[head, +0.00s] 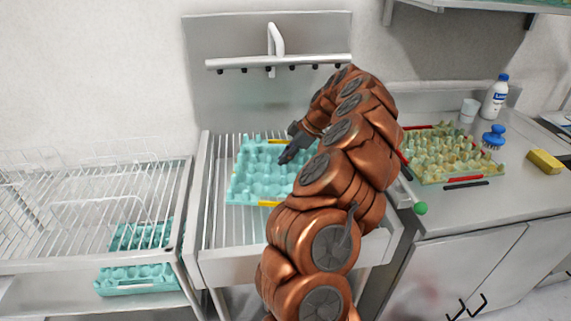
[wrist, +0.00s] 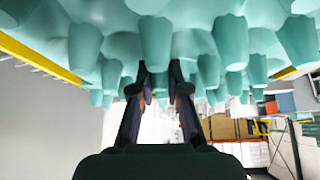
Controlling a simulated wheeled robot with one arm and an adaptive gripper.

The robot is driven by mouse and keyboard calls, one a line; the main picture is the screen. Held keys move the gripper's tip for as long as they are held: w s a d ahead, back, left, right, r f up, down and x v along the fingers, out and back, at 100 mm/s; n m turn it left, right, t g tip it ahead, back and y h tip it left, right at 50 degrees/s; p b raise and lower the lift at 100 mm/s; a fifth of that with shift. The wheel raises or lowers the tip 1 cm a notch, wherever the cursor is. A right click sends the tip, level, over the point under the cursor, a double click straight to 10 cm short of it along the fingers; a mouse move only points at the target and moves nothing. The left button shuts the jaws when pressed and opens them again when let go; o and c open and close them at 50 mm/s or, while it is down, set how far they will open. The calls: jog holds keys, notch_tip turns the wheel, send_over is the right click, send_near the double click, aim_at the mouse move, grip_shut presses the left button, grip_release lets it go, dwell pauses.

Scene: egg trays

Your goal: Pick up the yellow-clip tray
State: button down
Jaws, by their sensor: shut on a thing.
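The yellow-clip tray is a teal egg tray (head: 248,182) over the slatted basin in the middle of the head view. One yellow clip (head: 268,203) shows at its near edge and another (head: 281,141) at its far edge. My gripper (head: 287,157) is at the tray's right side, shut on it. In the wrist view the teal tray (wrist: 155,42) fills the top, with a yellow clip (wrist: 38,57) at left. The fingertips (wrist: 160,82) meet among its cups. My arm hides the tray's right part. I cannot tell whether it touches the slats.
A yellowish egg tray (head: 450,155) with red clips lies on the right counter, near a blue brush (head: 493,137), a white bottle (head: 495,98) and a yellow sponge (head: 545,161). A wire rack (head: 75,215) stands left, with teal trays (head: 138,280) below. A faucet (head: 275,42) rises behind the basin.

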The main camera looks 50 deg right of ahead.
notch_tip(320, 180, up, 2)
jog(key=shift+r+b, duration=0.1)
jog(key=shift+b, duration=0.2)
jog(key=shift+s+a+r+b, duration=0.25)
jog(key=shift+s+a+b, duration=0.75)
jog(key=shift+s, duration=1.35)
jog(key=shift+s+a+r+b, duration=0.2)
jog(key=shift+s+a+b, duration=0.25)
jog(key=shift+s+a, duration=1.5)
jog(key=shift+s+a+r+b, duration=0.25)
jog(key=shift+s+a+b, duration=0.5)
jog(key=shift+s, duration=2.05)
jog(key=c, duration=1.7)
grip_release()
grip_shut()
jog(key=shift+r, duration=0.1)
